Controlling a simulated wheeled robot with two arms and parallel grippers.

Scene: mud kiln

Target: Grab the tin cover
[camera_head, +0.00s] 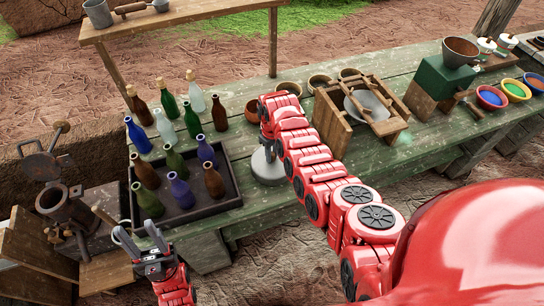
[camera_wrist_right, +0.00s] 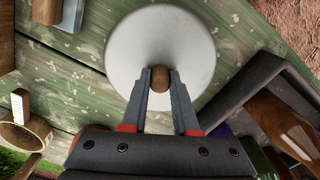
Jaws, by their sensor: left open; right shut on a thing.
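The tin cover is a pale grey round disc (camera_head: 268,168) over the green plank table, just right of the bottle tray. In the right wrist view it is a whitish disc (camera_wrist_right: 160,40) with a brown wooden knob (camera_wrist_right: 160,79) at its middle. My right gripper (camera_wrist_right: 160,82) is shut on that knob, one finger on each side. In the head view my right arm hides part of the disc and the gripper itself. I cannot tell whether the cover touches the table. My left gripper (camera_head: 136,238) is open and empty at the lower left, in front of the tray.
A dark tray (camera_head: 225,202) with several bottles stands left of the cover. A wooden frame with a metal bowl (camera_head: 367,106) stands to the right. Small bowls (camera_head: 289,88) line the back. A metal grinder-like device (camera_head: 62,205) stands at far left. The table (camera_head: 232,115) has bare planks behind the cover.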

